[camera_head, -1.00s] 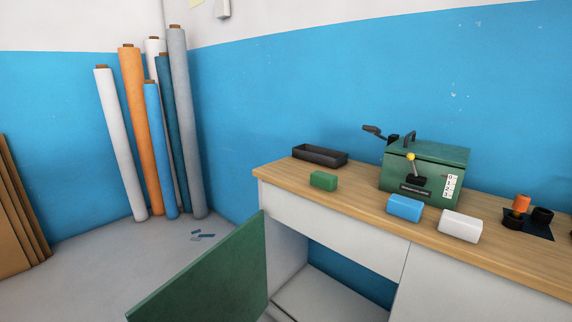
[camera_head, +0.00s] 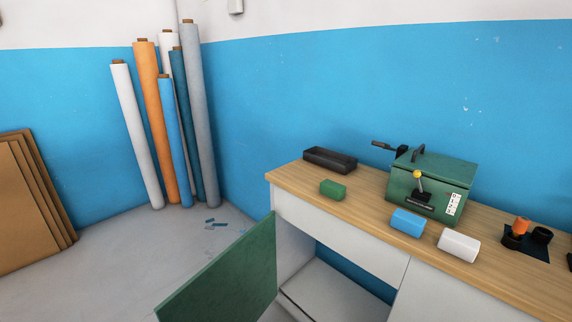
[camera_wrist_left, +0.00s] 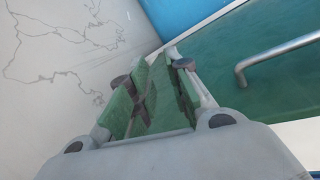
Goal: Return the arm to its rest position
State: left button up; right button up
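In the left wrist view my left gripper (camera_wrist_left: 153,72) points away from the camera, with grey links and green surfaces around its fingers. I cannot tell how wide the gap is or whether anything is in it. A green door panel (camera_wrist_left: 240,55) with a metal bar handle (camera_wrist_left: 270,57) fills the right of that view, beside the gripper. In the head view the green door (camera_head: 225,275) stands open at the front of the workbench (camera_head: 335,225). Neither arm shows in the head view, and my right gripper is out of sight.
A black tray (camera_head: 330,160), green block (camera_head: 333,190), blue block (camera_head: 408,222), white block (camera_head: 458,245) and green machine (camera_head: 430,188) stand on the bench. Rolls (camera_head: 165,120) lean in the corner; brown sheets (camera_head: 25,205) lean at left. The floor between is mostly clear.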

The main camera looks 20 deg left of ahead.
pick_arm(q)
jog(key=s+d+f+n+g+y+p, duration=0.1)
jog(key=s+d+f+n+g+p, duration=0.3)
jog(key=s+d+n, duration=0.3)
jog(key=s+d+f+n+g+p, duration=0.4)
jog(key=s+d+n+p, duration=0.2)
jog(key=d, duration=0.5)
jog(key=s+d+f+n+g+y+p, duration=0.1)
jog(key=s+d+f+n+g+p, duration=0.2)
jog(key=d, duration=0.7)
jog(key=s+n+g+p, duration=0.2)
jog(key=s+n+p, duration=0.1)
jog(key=s+n, duration=0.1)
jog(key=shift+s+f+n+y+p, duration=0.3)
jog(key=shift+s+f+n, duration=0.1)
jog(key=shift+n, duration=0.1)
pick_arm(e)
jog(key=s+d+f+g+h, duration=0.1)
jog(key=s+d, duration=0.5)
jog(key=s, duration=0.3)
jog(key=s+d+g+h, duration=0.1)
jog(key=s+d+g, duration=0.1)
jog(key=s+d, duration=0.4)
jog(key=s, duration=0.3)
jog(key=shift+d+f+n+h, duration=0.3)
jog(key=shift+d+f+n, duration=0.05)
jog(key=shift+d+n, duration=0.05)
